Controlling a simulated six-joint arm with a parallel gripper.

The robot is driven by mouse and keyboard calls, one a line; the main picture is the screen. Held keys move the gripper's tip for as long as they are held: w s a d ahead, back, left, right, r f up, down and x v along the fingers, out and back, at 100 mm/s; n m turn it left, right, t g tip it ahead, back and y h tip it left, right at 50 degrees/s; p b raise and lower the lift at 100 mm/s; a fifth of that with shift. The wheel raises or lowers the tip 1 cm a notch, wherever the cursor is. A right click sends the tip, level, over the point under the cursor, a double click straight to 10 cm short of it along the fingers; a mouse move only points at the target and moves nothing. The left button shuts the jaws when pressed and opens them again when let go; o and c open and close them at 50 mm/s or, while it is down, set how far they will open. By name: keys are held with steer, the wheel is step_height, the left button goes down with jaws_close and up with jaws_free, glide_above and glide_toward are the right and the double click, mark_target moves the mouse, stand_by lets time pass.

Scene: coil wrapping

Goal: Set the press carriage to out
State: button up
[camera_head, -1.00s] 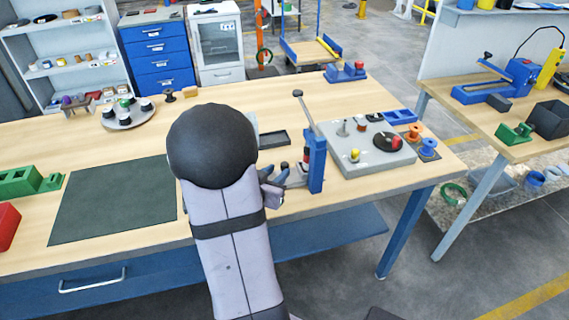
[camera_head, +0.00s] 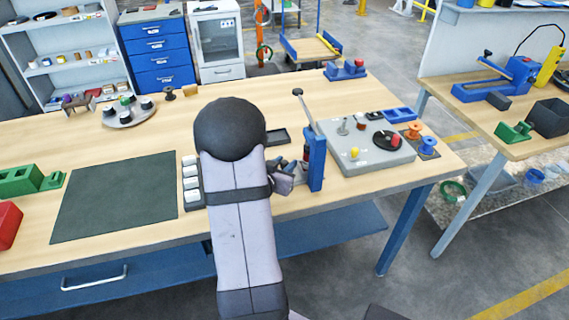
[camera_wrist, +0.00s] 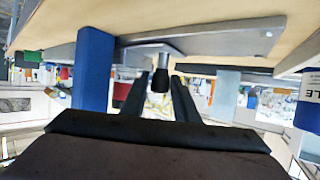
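The press has a blue upright post (camera_head: 316,160) and a long lever with a dark knob (camera_head: 297,92), near the table's front edge. My gripper (camera_head: 292,172) is low beside the post, on its left, partly hidden by my arm. In the wrist view, the blue post (camera_wrist: 93,68) stands left of my gripper (camera_wrist: 162,80). A dark round knob (camera_wrist: 160,80) on a grey plate-like part (camera_wrist: 145,49) shows between the two fingertips. The fingers look apart, with narrow gaps beside the knob; I cannot tell whether they touch it. The carriage is mostly hidden in the head view.
A grey box with a dark disc (camera_head: 370,160) stands right of the press. A dark tray (camera_head: 275,136) lies behind my gripper. White cups (camera_head: 191,184) stand left of my arm, beside a dark mat (camera_head: 115,197). Orange and blue spools (camera_head: 428,146) are at the right corner.

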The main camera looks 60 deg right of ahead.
jaws_close()
steer(key=shift+w+a, duration=1.25)
steer(key=shift+w, duration=0.05)
steer(key=shift+o, duration=0.7)
jaws_free()
steer(key=shift+s, duration=0.1)
steer(key=shift+v, duration=3.65)
steer(key=shift+o, duration=0.5)
